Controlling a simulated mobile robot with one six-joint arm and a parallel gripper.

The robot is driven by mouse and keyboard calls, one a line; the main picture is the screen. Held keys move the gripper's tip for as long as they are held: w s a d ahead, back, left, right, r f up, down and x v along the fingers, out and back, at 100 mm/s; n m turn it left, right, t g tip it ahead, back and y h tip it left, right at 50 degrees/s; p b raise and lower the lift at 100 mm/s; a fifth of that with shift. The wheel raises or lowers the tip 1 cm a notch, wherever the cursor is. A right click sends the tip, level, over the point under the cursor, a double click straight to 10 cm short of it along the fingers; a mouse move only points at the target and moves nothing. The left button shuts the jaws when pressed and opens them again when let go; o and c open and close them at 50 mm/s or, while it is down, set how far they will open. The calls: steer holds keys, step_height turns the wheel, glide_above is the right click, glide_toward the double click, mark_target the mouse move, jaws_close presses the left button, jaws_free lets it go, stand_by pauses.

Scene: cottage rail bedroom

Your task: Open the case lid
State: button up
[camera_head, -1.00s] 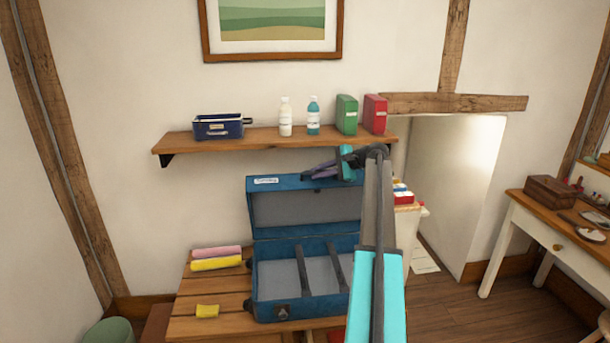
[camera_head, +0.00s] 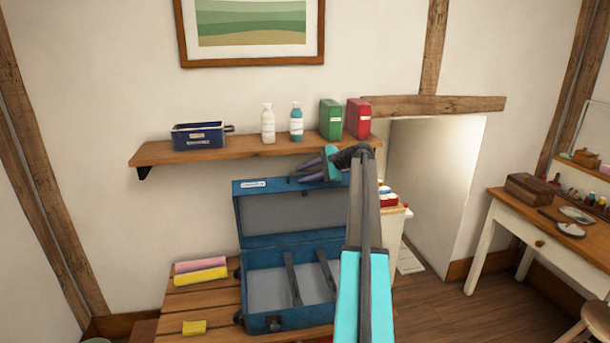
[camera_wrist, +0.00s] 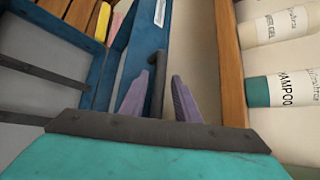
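The blue case (camera_head: 262,325) stands on a slatted wooden bench. Its lid (camera_head: 240,218) is open and stands roughly upright behind the base, showing its grey inside. Two dark straps or bars cross the grey interior of the base. My gripper (camera_head: 303,169) is at the lid's top edge, right of its white label. In the wrist view my gripper (camera_wrist: 160,88) has its two purple fingers apart, with a dark bar, perhaps a handle, between them. The blue lid edge (camera_wrist: 125,48) lies beside the left finger. I cannot tell whether either finger touches it.
A wall shelf (camera_head: 150,154) is close behind and above the lid, holding a navy tin (camera_head: 199,136), a white bottle (camera_head: 268,124), a teal shampoo bottle (camera_head: 296,123) and green and red boxes. Pink and yellow rolls (camera_head: 202,276) lie left of the case. A desk (camera_head: 515,216) stands right.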

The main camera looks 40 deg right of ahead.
steer(key=shift+w+a+f, duration=0.1)
steer(key=shift+a, duration=0.15)
steer(key=b+v, duration=0.1)
steer(key=v, duration=1.3)
steer(key=shift+b, duration=0.35)
steer(key=shift+d, duration=0.15)
steer(key=shift+c, duration=0.3)
